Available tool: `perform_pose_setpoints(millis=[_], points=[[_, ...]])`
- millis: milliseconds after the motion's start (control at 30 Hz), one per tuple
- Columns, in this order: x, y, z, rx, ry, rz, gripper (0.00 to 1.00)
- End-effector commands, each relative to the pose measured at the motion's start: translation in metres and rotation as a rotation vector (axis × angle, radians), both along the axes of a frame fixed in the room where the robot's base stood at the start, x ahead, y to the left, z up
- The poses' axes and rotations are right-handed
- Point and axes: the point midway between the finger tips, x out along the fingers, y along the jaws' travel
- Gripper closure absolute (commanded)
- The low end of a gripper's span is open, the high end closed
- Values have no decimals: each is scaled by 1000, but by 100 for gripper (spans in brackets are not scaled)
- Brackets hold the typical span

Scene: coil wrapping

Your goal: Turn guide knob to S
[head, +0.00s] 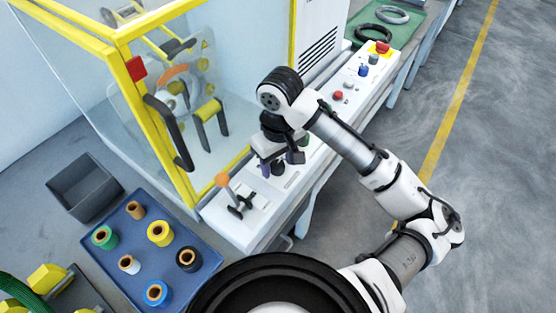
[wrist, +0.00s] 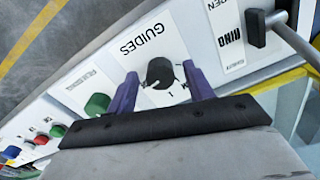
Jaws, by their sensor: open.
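The guide knob (wrist: 159,72) is a round black knob on a white plate (wrist: 128,47) labelled GUIDES in the wrist view. A white mark shows on the knob's face, near the letters I and M on the plate; no S can be made out. My gripper (wrist: 160,70) is open, with one purple finger on each side of the knob and a visible gap to it on both sides. Whether the fingertips reach down to the knob's height is unclear. In the head view my gripper (head: 275,166) hangs over the near part of the control panel and largely hides the knob.
The white control panel (head: 252,230) carries a lever with an orange ball (head: 222,180) and, farther off, coloured buttons. A green knob (wrist: 97,104) sits beside one finger. The yellow-framed enclosure (head: 180,182) stands left of the panel. A blue tray (head: 128,242) holds several spools.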

Motion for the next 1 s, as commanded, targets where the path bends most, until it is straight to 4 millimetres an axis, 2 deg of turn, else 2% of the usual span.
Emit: perform_pose_setpoints(millis=[267,600,1000], points=[[0,0,-1,0,0,0,48],[0,0,-1,0,0,0,92],[0,0,-1,0,0,77,93]])
